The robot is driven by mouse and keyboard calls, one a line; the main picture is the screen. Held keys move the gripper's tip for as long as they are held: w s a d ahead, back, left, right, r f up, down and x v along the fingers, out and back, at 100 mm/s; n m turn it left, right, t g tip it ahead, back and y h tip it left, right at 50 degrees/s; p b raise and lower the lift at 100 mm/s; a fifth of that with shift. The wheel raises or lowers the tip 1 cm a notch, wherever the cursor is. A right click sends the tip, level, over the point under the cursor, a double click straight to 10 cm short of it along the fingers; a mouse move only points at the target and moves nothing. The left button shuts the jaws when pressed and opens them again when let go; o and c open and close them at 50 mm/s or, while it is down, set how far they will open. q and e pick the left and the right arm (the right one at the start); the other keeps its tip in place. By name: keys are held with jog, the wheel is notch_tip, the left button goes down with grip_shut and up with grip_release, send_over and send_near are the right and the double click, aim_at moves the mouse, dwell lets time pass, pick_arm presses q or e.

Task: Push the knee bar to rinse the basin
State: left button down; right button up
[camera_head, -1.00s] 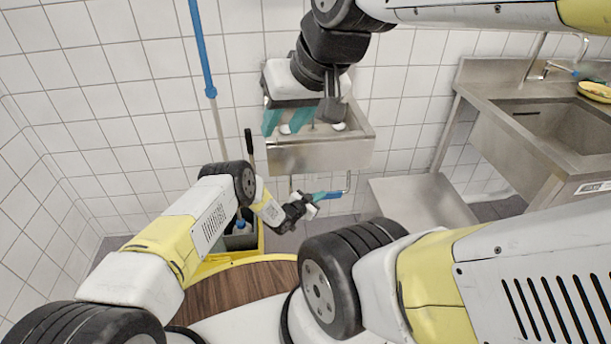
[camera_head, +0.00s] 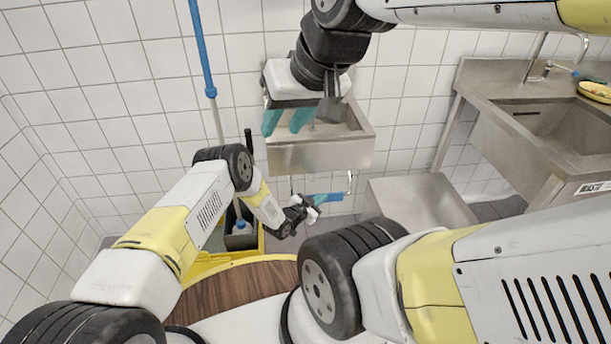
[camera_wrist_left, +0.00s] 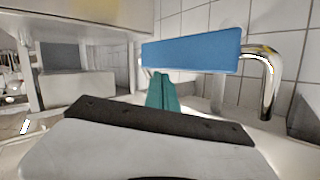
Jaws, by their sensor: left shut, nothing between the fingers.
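The knee bar is a blue pad on a bent chrome pipe; it shows in the head view (camera_head: 337,197) under the basin and large in the left wrist view (camera_wrist_left: 190,51). The steel basin (camera_head: 320,156) hangs on the tiled wall. My left gripper (camera_head: 318,197) is shut and empty, its teal fingers close to the blue pad. In the left wrist view the fingers (camera_wrist_left: 163,92) point at the pad's lower edge; contact cannot be told. My right gripper (camera_head: 285,121) is open above the basin's left part, its teal fingers apart, hiding part of the basin.
A low steel box (camera_head: 425,200) stands right of the basin. A larger steel sink (camera_head: 500,120) with a tap is at the far right. A blue-handled pole (camera_head: 202,55) and a yellow bucket (camera_head: 205,265) are at the left. A wooden round surface (camera_head: 240,288) is in front.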

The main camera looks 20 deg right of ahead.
pick_arm(q)
jog(key=shift+s+r, duration=0.1)
jog(key=s+r, duration=0.1)
jog(key=s, duration=0.1)
jog(key=s+r, duration=0.1)
jog(key=s, duration=0.1)
jog(key=shift+a+r, duration=0.35)
jog(key=shift+a, duration=0.05)
jog(key=shift+a, duration=0.1)
dwell(0.8)
